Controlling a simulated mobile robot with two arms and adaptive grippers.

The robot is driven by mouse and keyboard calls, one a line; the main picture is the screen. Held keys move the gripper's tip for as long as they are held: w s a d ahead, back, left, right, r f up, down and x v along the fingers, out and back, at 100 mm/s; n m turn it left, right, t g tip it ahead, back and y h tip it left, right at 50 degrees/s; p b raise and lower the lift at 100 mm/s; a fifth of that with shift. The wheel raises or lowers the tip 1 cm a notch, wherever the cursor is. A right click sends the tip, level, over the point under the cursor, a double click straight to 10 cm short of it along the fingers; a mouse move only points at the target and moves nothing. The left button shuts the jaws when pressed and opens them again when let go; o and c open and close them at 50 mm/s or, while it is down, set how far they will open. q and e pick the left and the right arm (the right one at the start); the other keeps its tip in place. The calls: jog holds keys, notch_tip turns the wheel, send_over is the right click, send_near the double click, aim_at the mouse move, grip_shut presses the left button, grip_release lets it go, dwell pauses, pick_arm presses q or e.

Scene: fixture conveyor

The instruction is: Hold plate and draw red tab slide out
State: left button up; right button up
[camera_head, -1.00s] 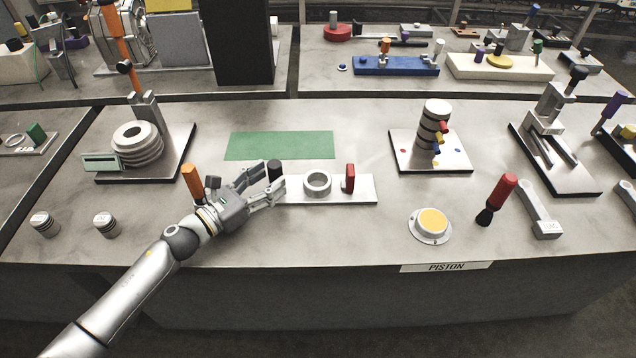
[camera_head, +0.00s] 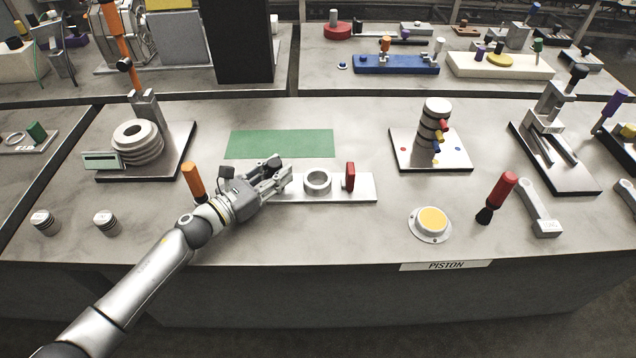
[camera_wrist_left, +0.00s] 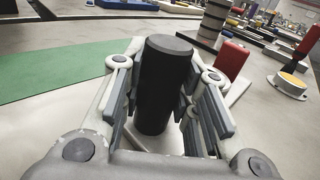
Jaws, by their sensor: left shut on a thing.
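A light metal plate (camera_head: 330,195) lies on the grey table in front of the green mat. A grey ring (camera_head: 317,182) stands at its middle and an upright red tab (camera_head: 350,177) at its right part. The red tab also shows in the left wrist view (camera_wrist_left: 232,60), beyond the fingers. My left gripper (camera_head: 283,178) is at the plate's left end, shut on an upright black post (camera_wrist_left: 165,85) that stands between its fingers. In the head view the post's top (camera_head: 274,161) shows just behind the fingers. My right gripper is not in view.
A green mat (camera_head: 280,145) lies behind the plate. An orange handle (camera_head: 193,181) stands left of my left gripper. A yellow-topped disc (camera_head: 432,223) and a red-handled brush (camera_head: 497,198) lie to the right.

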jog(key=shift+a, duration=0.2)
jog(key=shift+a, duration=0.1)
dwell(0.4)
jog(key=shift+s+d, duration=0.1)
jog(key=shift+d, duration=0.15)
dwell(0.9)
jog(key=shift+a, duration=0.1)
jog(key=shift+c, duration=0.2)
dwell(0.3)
